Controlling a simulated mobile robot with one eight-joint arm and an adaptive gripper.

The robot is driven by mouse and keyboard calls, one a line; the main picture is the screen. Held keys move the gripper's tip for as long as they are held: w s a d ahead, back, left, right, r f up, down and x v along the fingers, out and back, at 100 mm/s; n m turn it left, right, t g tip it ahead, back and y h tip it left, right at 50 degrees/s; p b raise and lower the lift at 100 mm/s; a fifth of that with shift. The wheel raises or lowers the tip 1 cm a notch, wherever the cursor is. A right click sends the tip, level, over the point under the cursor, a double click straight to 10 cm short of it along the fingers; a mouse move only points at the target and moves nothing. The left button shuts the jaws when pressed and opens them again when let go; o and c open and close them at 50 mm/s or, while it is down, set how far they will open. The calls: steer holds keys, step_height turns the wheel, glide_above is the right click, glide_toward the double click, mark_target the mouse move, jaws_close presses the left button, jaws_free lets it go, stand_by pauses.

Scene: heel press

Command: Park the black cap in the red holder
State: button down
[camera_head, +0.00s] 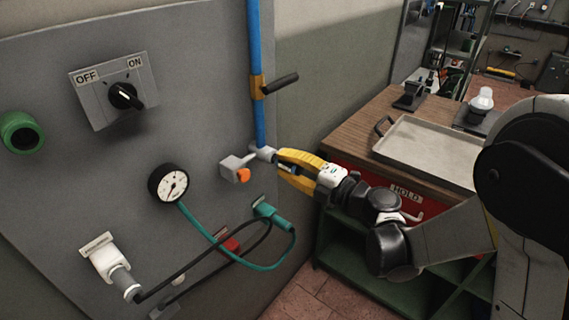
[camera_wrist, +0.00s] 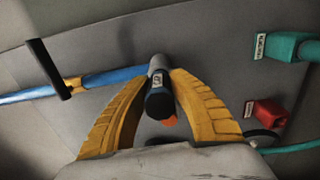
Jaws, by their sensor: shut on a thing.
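My gripper (camera_head: 283,162) has its two yellow fingers closed around a short dark cylinder, the black cap (camera_wrist: 160,103). It is also between the fingertips in the wrist view (camera_wrist: 165,78). The cap is in line with the grey pipe end (camera_head: 263,153) at the foot of the blue pipe. I cannot tell whether cap and pipe end touch. The red holder (camera_head: 229,244) is on the grey panel, below and left of my gripper in the head view. It shows at the right in the wrist view (camera_wrist: 268,114). Its opening is not clearly visible.
An orange-tipped valve (camera_head: 241,170) sits just left of the pipe end. A teal holder (camera_head: 266,210), a teal hose (camera_head: 291,252) and a black hose (camera_head: 185,274) lie near the red holder. A wooden bench (camera_head: 352,143) with a tray (camera_head: 430,146) stands at right.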

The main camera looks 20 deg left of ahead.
mark_target(301, 171)
steer(key=shift+b+v, duration=0.4)
steer(key=shift+v, duration=2.05)
